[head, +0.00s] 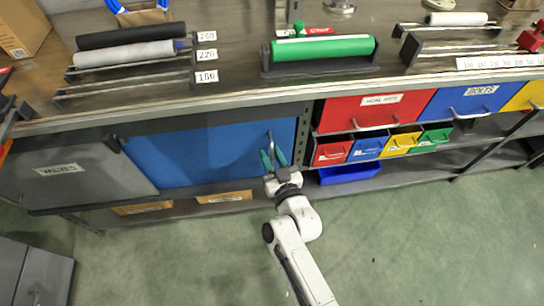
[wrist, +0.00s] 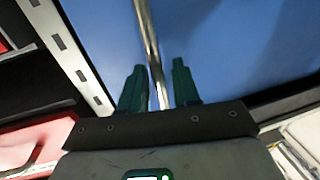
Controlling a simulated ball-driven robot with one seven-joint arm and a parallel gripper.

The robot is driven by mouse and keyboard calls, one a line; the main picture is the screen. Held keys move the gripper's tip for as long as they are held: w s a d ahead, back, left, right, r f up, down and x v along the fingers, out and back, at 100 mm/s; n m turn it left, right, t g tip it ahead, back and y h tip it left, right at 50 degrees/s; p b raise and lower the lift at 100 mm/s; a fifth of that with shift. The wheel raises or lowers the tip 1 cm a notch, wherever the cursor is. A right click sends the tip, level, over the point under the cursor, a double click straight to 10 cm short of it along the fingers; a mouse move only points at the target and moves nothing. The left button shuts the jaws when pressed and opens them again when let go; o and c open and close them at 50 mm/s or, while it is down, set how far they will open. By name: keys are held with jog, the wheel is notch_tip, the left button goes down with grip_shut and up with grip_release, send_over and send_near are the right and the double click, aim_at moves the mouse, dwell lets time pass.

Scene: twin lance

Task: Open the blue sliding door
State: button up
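The blue sliding door (head: 215,155) fills the opening under the bench, right of a grey door panel (head: 75,168). Its upright metal bar handle (head: 270,140) is near the door's right edge. My gripper (head: 273,159) is at the lower part of this handle. In the wrist view the handle (wrist: 148,35) runs down between the two green fingers of my gripper (wrist: 158,85), against the blue door (wrist: 235,45). The fingers are apart, with a gap showing on each side of the bar. The lower end of the handle is partly hidden by my gripper.
Right of the door stand a perforated post (head: 302,140) and red (head: 370,108) and blue (head: 465,98) bins. A blue tray (head: 348,173) and cardboard boxes (head: 224,197) lie on the low shelf. The green floor in front is clear around my arm.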

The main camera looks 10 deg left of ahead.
grip_shut()
dwell(0.3)
dwell(0.3)
